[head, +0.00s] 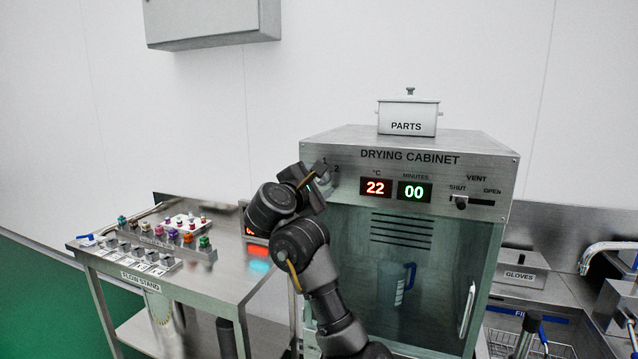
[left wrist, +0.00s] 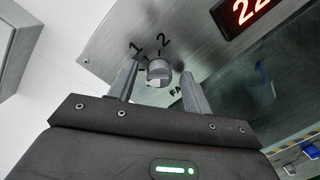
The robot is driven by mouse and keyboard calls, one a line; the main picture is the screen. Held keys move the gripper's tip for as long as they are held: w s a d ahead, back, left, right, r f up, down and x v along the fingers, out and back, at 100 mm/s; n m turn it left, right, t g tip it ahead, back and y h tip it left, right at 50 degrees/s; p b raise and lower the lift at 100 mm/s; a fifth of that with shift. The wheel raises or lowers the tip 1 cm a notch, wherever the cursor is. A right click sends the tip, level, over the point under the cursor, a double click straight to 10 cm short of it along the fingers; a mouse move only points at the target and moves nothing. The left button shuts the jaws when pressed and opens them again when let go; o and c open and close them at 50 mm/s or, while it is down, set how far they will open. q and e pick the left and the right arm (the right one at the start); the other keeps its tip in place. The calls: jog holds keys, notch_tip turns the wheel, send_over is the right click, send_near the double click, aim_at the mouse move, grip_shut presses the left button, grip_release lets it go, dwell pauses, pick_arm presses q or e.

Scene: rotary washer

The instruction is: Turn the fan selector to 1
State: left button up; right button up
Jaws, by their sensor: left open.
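The fan selector is a round silvery knob (left wrist: 158,72) on the upper left of the drying cabinet's front panel. In the left wrist view the marks 1 (left wrist: 135,49) and 2 (left wrist: 162,42) sit just above it. I cannot tell surely which mark it points at. My left gripper (head: 322,182) is at the panel's left end and hides most of the knob in the head view. In the left wrist view its open fingers (left wrist: 158,75) stand on either side of the knob, with gaps showing. My right gripper is not in view.
The drying cabinet (head: 470,160) has displays reading 22 and 00, and a vent slider (head: 461,203) to the right. A pot labelled PARTS (head: 408,118) stands on top. A sink tap (head: 600,250) is at right.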

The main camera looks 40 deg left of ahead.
pick_arm(q)
jog(key=c, duration=1)
jog(key=shift+m, duration=0.3)
jog(key=m+p, duration=0.1)
jog(key=m, duration=0.2)
jog(key=shift+g, duration=0.3)
jog(key=shift+f+m+p, duration=0.1)
jog(key=shift+m+p, duration=0.3)
jog(key=shift+m, duration=1.9)
jog(key=shift+d, duration=0.1)
jog(key=o, duration=1)
